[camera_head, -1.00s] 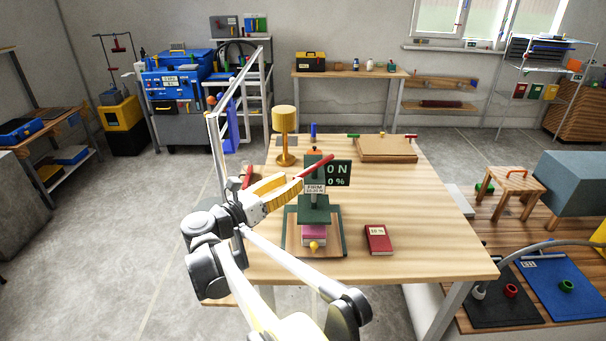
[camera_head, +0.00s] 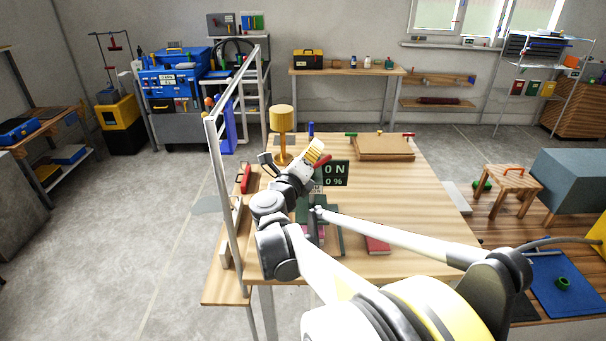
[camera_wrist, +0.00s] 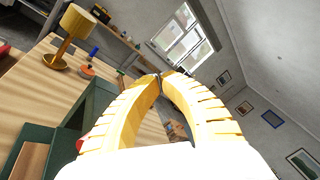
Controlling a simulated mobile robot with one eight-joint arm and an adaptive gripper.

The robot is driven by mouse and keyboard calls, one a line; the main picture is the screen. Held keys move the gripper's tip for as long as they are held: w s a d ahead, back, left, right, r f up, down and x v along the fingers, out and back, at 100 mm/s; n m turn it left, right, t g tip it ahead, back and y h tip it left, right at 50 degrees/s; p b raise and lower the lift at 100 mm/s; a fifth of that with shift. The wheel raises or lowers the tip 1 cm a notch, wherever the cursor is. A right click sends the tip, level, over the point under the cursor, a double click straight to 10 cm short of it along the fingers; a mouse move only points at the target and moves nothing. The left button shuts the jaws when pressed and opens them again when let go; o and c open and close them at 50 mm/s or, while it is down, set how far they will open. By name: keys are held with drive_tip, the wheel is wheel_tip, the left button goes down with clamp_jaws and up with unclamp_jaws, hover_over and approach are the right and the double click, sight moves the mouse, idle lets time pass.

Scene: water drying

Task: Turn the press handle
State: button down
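The press (camera_head: 331,243) is a green frame on the wooden table, partly hidden behind my arm in the head view. Its red handle (camera_head: 322,160) shows as a short piece beside my fingers; the rest is covered. My gripper (camera_head: 316,148) is above the press, its yellow fingers pointing up and away. In the wrist view the ribbed fingertips (camera_wrist: 161,75) meet, with no object visible between them. The green press frame (camera_wrist: 88,108) is at left there, with a bit of red (camera_wrist: 80,144) beside the left finger. Whether finger and handle touch is unclear.
A dark display (camera_head: 335,173) reads 0 N and 0 %. A yellow lamp (camera_head: 282,120) stands behind left, a wooden board (camera_head: 385,148) behind right. A red book (camera_head: 377,246) lies right of the press. A white frame post (camera_head: 226,200) stands close left of my arm.

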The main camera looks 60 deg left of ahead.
drive_tip(key=w+d+n+g+y+p, duration=0.1)
drive_tip(key=w+n+g+y, duration=0.2)
drive_tip(key=n, duration=0.7)
drive_tip(key=w+d+n+g+y+p, duration=0.1)
drive_tip(key=n+g+y, duration=0.2)
drive_tip(key=n+g, duration=0.45)
drive_tip(key=s+d+f+n+g+h+p, duration=0.1)
drive_tip(key=s+d+f+n+g, duration=0.1)
drive_tip(key=d+n+g, duration=0.65)
drive_tip(key=s+d+f+n+g+p, duration=0.15)
drive_tip(key=d+n, duration=0.35)
drive_tip(key=n, duration=0.8)
drive_tip(key=b+x, duration=0.4)
drive_tip(key=x, duration=1)
drive_tip(key=shift+s+f+t, duration=0.15)
drive_tip(key=shift+s+t, duration=0.05)
drive_tip(key=shift+t, duration=0.15)
drive_tip(key=shift+d, duration=0.15)
